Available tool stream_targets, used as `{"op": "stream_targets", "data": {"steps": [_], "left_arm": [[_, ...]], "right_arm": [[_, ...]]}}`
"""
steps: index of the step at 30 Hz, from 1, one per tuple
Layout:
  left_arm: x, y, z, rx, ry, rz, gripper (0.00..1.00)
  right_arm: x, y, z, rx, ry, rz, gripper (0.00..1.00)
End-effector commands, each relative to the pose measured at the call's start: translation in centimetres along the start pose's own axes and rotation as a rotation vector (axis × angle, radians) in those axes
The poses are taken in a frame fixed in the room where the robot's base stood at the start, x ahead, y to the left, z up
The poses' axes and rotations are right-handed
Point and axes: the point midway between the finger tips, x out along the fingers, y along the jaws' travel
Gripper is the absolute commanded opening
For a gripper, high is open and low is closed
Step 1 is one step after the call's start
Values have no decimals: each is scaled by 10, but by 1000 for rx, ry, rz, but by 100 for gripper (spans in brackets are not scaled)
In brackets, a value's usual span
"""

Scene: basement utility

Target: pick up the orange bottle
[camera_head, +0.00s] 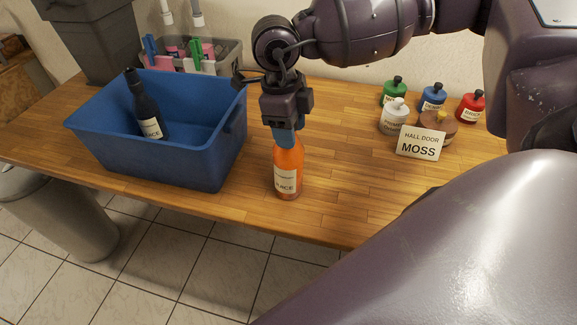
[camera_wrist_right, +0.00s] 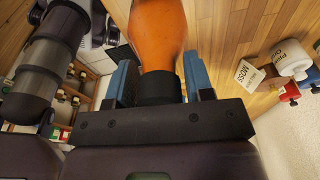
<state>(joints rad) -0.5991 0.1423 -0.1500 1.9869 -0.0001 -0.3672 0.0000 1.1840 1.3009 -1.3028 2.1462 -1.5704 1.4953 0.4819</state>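The orange bottle (camera_head: 287,163) stands upright on the wooden table, right of the blue bin and near the front edge, with a pale label on its lower front. My right gripper (camera_head: 284,137) is directly above it, pointing down, with its blue fingers at the bottle's top. In the right wrist view the gripper (camera_wrist_right: 158,82) is open, with one finger on each side of the bottle's (camera_wrist_right: 158,35) dark cap. Gaps show between the fingers and the bottle. The head view hides the cap behind the gripper. My left gripper is not in view.
A blue bin (camera_head: 190,155) holding a dark bottle (camera_head: 148,112) is left of the gripper. A grey caddy (camera_head: 233,56) stands behind. At right are several small bottles (camera_head: 394,117) and a "MOSS" sign (camera_head: 421,143). Bare table (camera_head: 345,160) lies between.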

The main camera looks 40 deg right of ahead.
Motion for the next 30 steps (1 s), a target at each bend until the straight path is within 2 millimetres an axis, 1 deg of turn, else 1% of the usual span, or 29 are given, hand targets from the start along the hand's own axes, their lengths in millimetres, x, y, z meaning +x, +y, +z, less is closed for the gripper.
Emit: {"op": "stream_targets", "data": {"steps": [1,9,19,23,26,29,30], "left_arm": [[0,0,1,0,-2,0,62],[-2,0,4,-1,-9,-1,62],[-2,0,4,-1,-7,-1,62],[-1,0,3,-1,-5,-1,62],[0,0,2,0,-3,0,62],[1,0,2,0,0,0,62],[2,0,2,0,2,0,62]], "right_arm": [[0,0,0,0,0,0,40],[0,0,0,0,0,0,0],[-1,0,0,0,-1,0,0],[-6,0,0,1,-2,0,0],[-17,-1,-2,1,-2,-2,0],[-35,-1,-5,1,-4,-3,0],[-44,0,-6,1,-5,-2,0]]}}
